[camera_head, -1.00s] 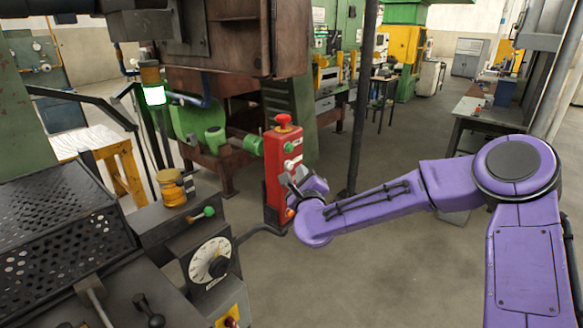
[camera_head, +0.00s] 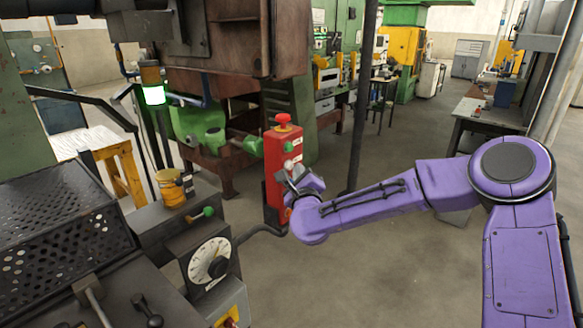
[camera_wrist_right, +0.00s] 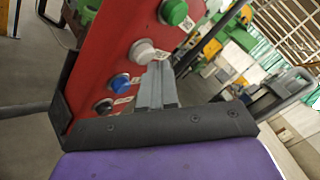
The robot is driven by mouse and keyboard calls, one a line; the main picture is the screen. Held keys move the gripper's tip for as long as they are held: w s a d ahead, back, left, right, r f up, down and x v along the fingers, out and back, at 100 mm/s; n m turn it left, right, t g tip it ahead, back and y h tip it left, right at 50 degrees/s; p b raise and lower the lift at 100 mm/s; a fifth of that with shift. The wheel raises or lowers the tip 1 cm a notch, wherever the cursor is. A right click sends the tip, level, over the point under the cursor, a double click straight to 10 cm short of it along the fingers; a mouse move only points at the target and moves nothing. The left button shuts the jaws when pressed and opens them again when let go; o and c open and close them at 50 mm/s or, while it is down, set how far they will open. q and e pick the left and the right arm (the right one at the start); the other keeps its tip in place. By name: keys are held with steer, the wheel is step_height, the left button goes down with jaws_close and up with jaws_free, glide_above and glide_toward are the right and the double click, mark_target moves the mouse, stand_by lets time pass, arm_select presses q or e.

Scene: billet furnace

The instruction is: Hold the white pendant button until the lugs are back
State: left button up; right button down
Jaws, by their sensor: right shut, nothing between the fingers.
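The red pendant box (camera_head: 284,150) stands upright in the middle of the head view, with a red mushroom knob on top. In the right wrist view its face (camera_wrist_right: 112,45) carries a green button, the white button (camera_wrist_right: 142,50), a blue button and a black one in a row. The white button also shows in the head view (camera_head: 288,164). My right gripper (camera_wrist_right: 158,68) is shut and empty, its tips at the lower right edge of the white button. Whether they touch or press it, I cannot tell. My left gripper is out of view. I cannot make out the lugs.
A signal lamp (camera_head: 154,95) glows whitish green at the left. A control console with a dial (camera_head: 209,260) and a green-knobbed lever stands at lower left. A dark post (camera_head: 362,110) rises behind my right arm. The floor at right centre is clear.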

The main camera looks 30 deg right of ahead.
steer(key=shift+w+a, duration=0.2)
steer(key=shift+w, duration=0.2)
stand_by(0.3)
steer(key=shift+s, duration=0.1)
stand_by(5.0)
steer(key=shift+s+d, duration=0.35)
steer(key=shift+s, duration=0.4)
steer(key=s, duration=0.1)
steer(key=s+d, duration=0.1)
steer(key=s, duration=0.1)
steer(key=s+d, duration=0.1)
steer(key=shift+s, duration=0.35)
